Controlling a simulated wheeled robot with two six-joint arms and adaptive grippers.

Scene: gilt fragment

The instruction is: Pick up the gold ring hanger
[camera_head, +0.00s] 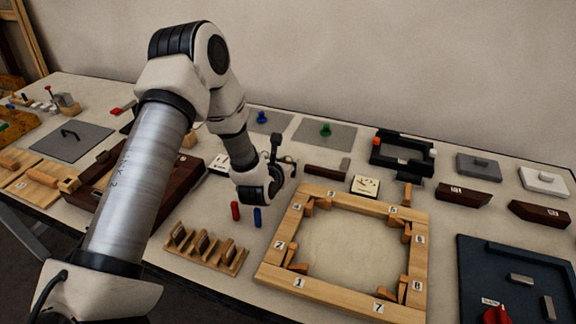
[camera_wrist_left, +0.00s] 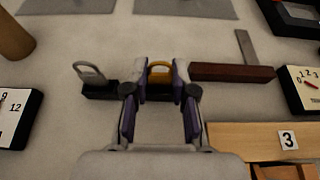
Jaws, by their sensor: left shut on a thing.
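The gold ring hanger (camera_wrist_left: 158,66) shows in the left wrist view as a small golden loop over a dark base. My left gripper (camera_wrist_left: 161,78) has its two fingers on either side of the loop, closed on it. Whether the hanger is lifted off the table is hard to tell. In the head view my left gripper (camera_head: 280,172) is low over the table behind the wooden frame, and the hanger is hidden there.
A silver ring hanger (camera_wrist_left: 90,74) on a dark block stands just left of the gripper. A dark red-brown bar (camera_wrist_left: 232,73) lies close on the right. A numbered wooden frame (camera_head: 330,297) lies nearer, with a slotted wooden rack (camera_head: 206,250) to its left.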

